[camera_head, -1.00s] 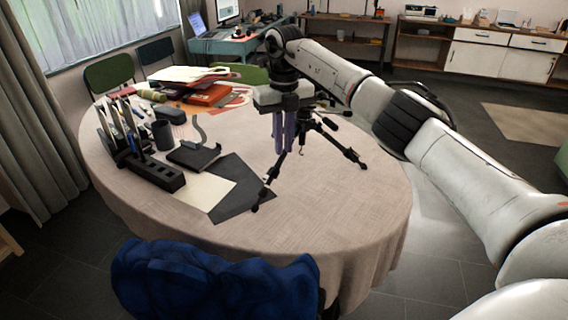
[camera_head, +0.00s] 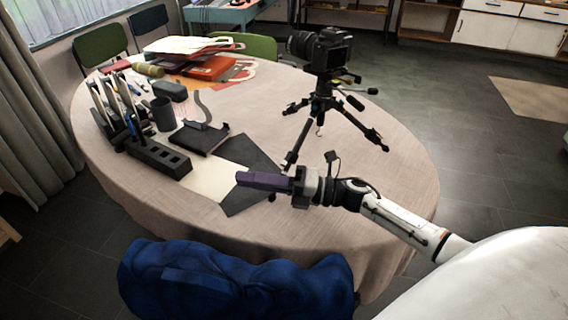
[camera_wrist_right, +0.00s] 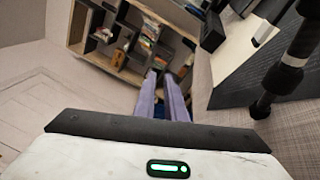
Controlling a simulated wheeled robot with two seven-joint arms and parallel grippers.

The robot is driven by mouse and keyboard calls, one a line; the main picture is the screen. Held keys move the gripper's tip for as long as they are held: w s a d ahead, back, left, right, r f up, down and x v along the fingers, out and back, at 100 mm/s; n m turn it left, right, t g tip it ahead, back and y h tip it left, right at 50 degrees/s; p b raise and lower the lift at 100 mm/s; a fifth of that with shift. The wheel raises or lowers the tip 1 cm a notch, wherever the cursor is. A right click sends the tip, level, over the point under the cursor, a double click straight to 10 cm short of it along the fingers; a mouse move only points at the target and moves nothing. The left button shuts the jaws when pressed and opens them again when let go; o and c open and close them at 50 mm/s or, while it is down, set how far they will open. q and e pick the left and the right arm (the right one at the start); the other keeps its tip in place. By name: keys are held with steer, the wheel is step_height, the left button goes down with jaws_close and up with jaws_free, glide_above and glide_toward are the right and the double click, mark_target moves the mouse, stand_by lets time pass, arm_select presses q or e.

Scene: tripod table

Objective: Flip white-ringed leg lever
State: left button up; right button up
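A black camera (camera_head: 322,50) stands on a black tripod (camera_head: 321,100) with spread legs on the round table. In the right wrist view, a black tripod leg (camera_wrist_right: 282,82) with a white ring (camera_wrist_right: 295,60) shows at the right edge, its foot on the cloth. In the head view I cannot tell the ring or which leg bears it; the leg lever is not clear in either view. My right gripper (camera_head: 240,179) is empty, pointing left in front of the tripod, apart from the legs. Its purple fingers, also in the wrist view (camera_wrist_right: 160,76), are slightly apart. My left gripper is out of view.
A dark sheet (camera_head: 245,160), a black pad (camera_head: 199,138) and a black organizer (camera_head: 158,156) lie on the left of the table (camera_head: 400,180). A blue chair back (camera_head: 235,280) stands at the front edge. The cloth right of the tripod is clear.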

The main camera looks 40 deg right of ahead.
mark_target(284, 162)
steer(key=s+d+f+m+t+h, duration=0.1)
steer(key=s+d+m+h, duration=0.1)
steer(key=d+h, duration=0.1)
steer(key=s+d+f+m+t+h, duration=0.1)
steer(key=s+d+m+t+h, duration=0.1)
steer(key=d, duration=0.4)
steer(key=s+d+f+m+t+h, duration=0.1)
steer(key=s+d+m+h, duration=0.1)
steer(key=d, duration=0.3)
steer(key=shift+f+m+t+h, duration=0.1)
steer(key=shift+m+t+h, duration=0.2)
steer(key=shift+m+h, duration=0.5)
steer(key=shift+d, duration=0.2)
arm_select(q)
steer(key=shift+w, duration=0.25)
arm_select(e)
steer(key=x, duration=1)
steer(key=shift+c, duration=0.5)
jaws_close()
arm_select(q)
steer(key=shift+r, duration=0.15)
